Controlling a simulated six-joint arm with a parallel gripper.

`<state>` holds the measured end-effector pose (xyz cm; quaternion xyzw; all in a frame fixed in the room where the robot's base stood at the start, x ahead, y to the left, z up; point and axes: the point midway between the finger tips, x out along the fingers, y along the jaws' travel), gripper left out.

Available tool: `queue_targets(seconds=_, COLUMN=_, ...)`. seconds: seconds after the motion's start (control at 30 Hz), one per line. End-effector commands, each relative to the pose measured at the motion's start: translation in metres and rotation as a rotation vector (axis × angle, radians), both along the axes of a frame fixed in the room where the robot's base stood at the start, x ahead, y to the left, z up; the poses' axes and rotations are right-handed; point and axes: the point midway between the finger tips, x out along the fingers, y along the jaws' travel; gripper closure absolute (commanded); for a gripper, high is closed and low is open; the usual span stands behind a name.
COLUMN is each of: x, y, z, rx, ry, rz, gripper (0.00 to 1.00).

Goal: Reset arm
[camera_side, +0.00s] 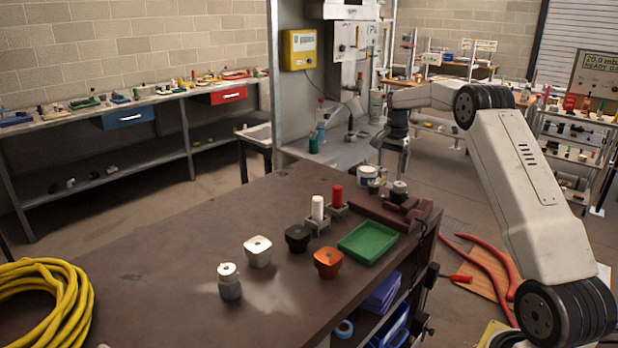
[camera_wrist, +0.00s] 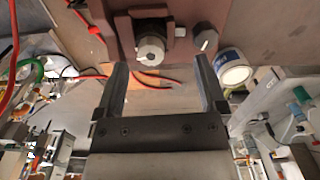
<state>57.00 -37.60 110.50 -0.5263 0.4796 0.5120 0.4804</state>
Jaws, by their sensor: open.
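My gripper (camera_wrist: 160,95) shows in the wrist view with its two dark fingers spread apart and nothing between them. In the side view my gripper (camera_side: 391,150) hangs above the far right end of the brown workbench (camera_side: 160,255), beside a dark red vise-like block (camera_side: 385,212). In the wrist view a round silver-topped part (camera_wrist: 150,50) sits on that block, beyond the fingertips and apart from them. A smaller grey knob (camera_wrist: 204,38) and a white tub (camera_wrist: 232,68) are to its right. The fingertips are small and partly unclear in the side view.
On the bench stand a green tray (camera_side: 368,243), an orange part (camera_side: 328,263), a black part (camera_side: 297,238), a white part (camera_side: 257,252), a grey-white fitting (camera_side: 229,282), and white (camera_side: 318,208) and red (camera_side: 337,195) cylinders. A yellow hose coil (camera_side: 45,300) lies left. The bench's middle left is clear.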

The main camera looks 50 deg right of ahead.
Motion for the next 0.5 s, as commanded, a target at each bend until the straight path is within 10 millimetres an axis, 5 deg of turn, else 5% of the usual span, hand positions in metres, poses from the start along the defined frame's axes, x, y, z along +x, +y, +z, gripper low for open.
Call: queue_targets(seconds=0.5, x=0.007, y=0.142, z=-0.011, rx=-0.047, ry=-0.048, rz=0.473, gripper=0.09)
